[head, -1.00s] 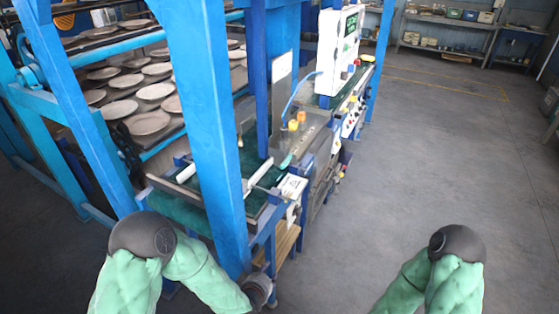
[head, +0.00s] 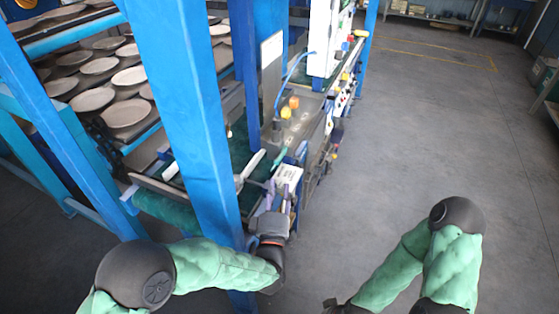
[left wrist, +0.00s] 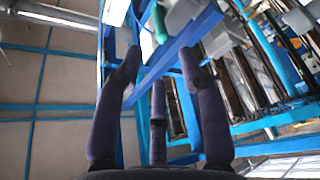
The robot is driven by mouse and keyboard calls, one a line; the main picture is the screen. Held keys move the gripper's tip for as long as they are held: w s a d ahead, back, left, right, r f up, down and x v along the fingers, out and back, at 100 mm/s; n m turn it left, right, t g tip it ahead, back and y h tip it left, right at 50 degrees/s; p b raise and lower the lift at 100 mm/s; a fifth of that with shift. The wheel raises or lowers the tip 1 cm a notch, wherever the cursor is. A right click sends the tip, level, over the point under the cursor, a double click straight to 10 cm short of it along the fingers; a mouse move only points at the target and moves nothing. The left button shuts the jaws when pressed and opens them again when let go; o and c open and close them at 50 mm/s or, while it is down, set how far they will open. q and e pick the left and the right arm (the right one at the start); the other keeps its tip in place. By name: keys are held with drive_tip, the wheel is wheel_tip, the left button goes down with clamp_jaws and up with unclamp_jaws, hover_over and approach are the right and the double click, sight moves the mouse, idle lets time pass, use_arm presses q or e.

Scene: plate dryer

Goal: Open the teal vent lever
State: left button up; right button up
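The teal vent lever (head: 279,156) is a small teal handle on the near end of the blue machine, beside a white-labelled box. It also shows in the left wrist view (left wrist: 160,24), at the top, just beyond the fingertips. My left gripper (head: 276,194) is at the machine's near corner, below the lever in the head view and apart from it. In the left wrist view the left gripper (left wrist: 160,62) has its purple-grey fingers spread with nothing between them. My right gripper (head: 345,306) is low at the bottom edge, mostly cut off, over the floor.
A blue upright post (head: 185,110) stands just left of my left gripper. White lever arms (head: 250,167) lie left of the teal lever. Yellow and orange knobs (head: 290,106) stand behind it. Racks of plates (head: 125,110) fill the left. The floor at right is clear.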

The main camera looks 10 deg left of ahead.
sight(279, 162)
use_arm(q)
drive_tip(key=b+x, duration=0.1)
drive_tip(key=x, duration=0.8)
drive_tip(key=shift+w+b, duration=0.25)
drive_tip(key=shift+b, duration=0.15)
drive_tip(key=shift+s, duration=0.1)
clamp_jaws()
